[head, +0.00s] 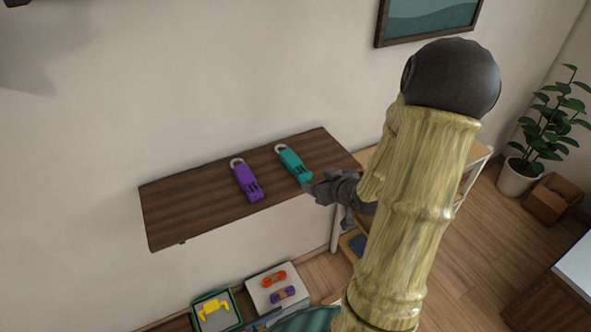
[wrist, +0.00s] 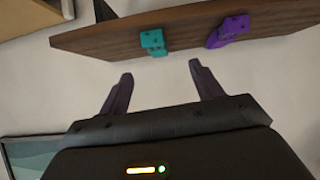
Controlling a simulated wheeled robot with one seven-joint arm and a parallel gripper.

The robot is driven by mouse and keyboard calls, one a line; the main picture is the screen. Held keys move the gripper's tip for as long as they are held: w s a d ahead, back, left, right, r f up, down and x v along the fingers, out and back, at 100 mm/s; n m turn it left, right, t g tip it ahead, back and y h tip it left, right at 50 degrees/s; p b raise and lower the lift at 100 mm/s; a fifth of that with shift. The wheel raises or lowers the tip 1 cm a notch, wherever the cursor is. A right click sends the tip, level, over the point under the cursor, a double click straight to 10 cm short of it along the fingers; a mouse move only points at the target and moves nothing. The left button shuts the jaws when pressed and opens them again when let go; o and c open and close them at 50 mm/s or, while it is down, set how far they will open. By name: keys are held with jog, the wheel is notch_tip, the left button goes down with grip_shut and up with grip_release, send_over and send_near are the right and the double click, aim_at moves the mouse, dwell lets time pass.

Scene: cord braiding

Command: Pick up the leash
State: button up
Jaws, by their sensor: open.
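Two bundled strap-like items, each with a pale ring at its far end, lie on a dark wooden wall shelf (head: 200,207). One is purple (head: 246,183) and one is teal (head: 294,165); I cannot tell for sure which is the leash. My gripper (head: 308,187) is at the shelf's front edge, close to the near end of the teal one. In the wrist view my gripper (wrist: 160,69) is open and empty, with the teal item (wrist: 153,42) ahead between the fingertips' directions. The purple item (wrist: 228,30) is off to the right there.
Below the shelf are a green-rimmed tray (head: 236,307) with a yellow item and a pale box (head: 262,297) bearing orange and purple bundles. A framed picture (head: 428,16) hangs on the wall. The shelf's left part is clear. A potted plant (head: 551,124) stands far right.

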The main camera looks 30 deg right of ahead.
aim_at(305, 173)
jog(key=shift+d+r+t+y, duration=0.15)
jog(key=shift+d+r+t, duration=0.05)
jog(key=shift+d+t, duration=0.35)
jog(key=shift+d+r+t+y, duration=0.15)
jog(key=shift+d+t, duration=0.3)
jog(key=shift+t, duration=0.1)
jog(key=shift+w, duration=0.1)
jog(key=p+x, duration=0.2)
jog(key=x, duration=0.9)
jog(key=shift+f+p, duration=0.1)
jog(key=shift+p, duration=0.3)
jog(key=shift+w+f, duration=0.25)
jog(key=shift+w, duration=0.15)
jog(key=shift+a, duration=0.1)
